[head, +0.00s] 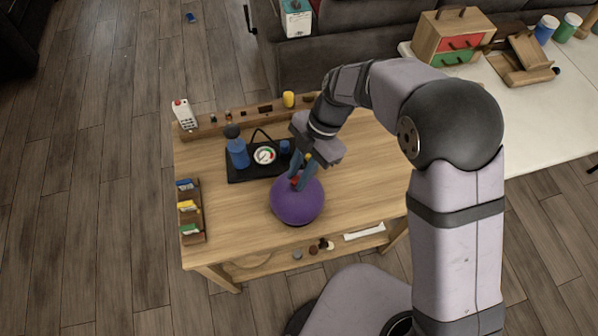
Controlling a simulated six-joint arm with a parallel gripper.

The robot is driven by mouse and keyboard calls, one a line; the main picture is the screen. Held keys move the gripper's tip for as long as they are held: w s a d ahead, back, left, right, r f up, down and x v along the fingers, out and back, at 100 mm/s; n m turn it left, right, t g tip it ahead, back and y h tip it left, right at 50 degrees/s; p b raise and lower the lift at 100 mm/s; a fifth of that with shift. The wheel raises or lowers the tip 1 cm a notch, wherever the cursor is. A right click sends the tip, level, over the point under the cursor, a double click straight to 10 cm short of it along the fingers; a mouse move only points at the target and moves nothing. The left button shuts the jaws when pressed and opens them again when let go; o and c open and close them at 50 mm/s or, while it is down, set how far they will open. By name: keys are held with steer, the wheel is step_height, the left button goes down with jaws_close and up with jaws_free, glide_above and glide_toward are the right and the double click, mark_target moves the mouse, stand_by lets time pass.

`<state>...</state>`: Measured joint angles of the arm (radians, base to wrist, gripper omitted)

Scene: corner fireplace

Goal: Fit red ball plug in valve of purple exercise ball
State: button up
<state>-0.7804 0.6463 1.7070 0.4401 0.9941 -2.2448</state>
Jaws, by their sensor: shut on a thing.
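The purple exercise ball (298,205) rests on the wooden table near its front edge. My gripper (299,183) points down over the top of the ball and is shut on the red ball plug (295,181). Only a small bit of red shows between the fingertips, at the ball's upper side. I cannot tell whether the plug is in the valve, touching the ball or just above it. The valve is not visible; the fingers cover that area.
Behind the ball, a black tray (236,177) holds a blue pump-like bottle (238,153) and a round gauge (264,155). A card rack (196,222) stands at the left edge. A shelf strip with a yellow cup (288,99) runs along the back. The table's right side is clear.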

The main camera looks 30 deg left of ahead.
steer(key=shift+f+b, duration=0.5)
steer(key=shift+f, duration=0.05)
steer(key=o, duration=1)
steer(key=shift+r, duration=0.1)
steer(key=b+v, duration=0.1)
steer(key=v, duration=0.6)
steer(key=shift+b, duration=0.35)
